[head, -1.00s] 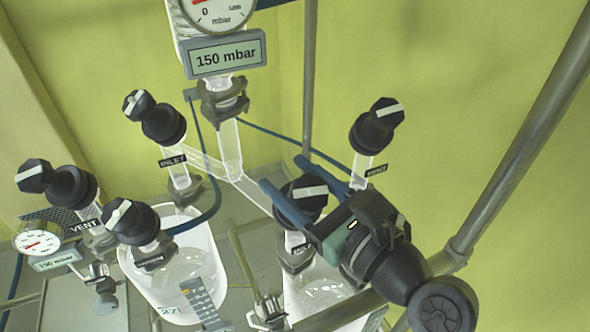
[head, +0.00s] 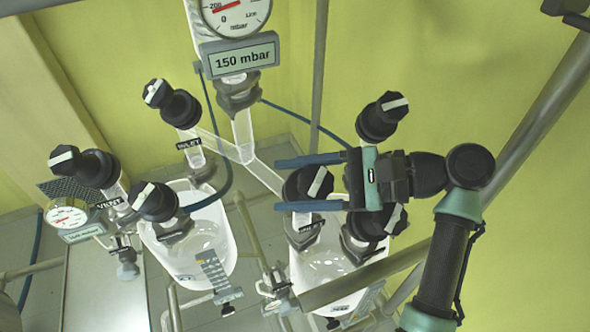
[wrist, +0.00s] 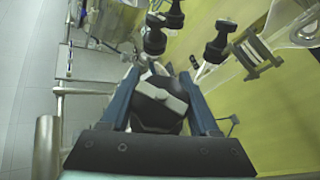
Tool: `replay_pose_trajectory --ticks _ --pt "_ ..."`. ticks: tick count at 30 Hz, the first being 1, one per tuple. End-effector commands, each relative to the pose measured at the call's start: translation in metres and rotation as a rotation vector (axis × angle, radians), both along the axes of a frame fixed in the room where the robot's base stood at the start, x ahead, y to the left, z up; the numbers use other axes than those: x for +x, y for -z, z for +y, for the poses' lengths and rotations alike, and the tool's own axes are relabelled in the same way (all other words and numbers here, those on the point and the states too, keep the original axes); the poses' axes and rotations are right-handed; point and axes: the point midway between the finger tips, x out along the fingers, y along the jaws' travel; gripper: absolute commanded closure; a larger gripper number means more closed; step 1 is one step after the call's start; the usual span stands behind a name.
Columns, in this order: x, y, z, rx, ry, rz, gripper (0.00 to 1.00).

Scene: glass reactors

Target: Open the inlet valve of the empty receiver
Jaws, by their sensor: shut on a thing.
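The right glass receiver (head: 318,265) stands below a slanted glass tube, with several black knobs on its necks. The black inlet knob (head: 307,186) on its front left neck has a white bar, which is steeply tilted. Its label is mostly hidden. My gripper (head: 308,183) comes from the right, with one blue finger on each side of this knob, shut on it. In the wrist view the knob (wrist: 158,108) sits between both fingers. The left receiver (head: 190,250) has an inlet knob (head: 181,108) with a readable INLET label. I cannot tell for sure how much liquid either holds.
A gauge with a 150 mbar display (head: 239,57) hangs above. Right of the gripped knob stand a rear knob (head: 382,115) and a front knob (head: 376,222), both close to my gripper. Metal rods (head: 505,145) cross the right side. A VENT knob (head: 85,165) is at left.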

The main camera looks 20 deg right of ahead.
Motion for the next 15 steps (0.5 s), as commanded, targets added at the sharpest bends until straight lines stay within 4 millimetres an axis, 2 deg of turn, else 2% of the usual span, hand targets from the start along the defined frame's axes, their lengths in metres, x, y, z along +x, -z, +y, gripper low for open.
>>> replay_pose_trajectory --ticks 15 --pt "-0.011 0.007 -0.002 -0.244 -0.405 -0.003 0.94"
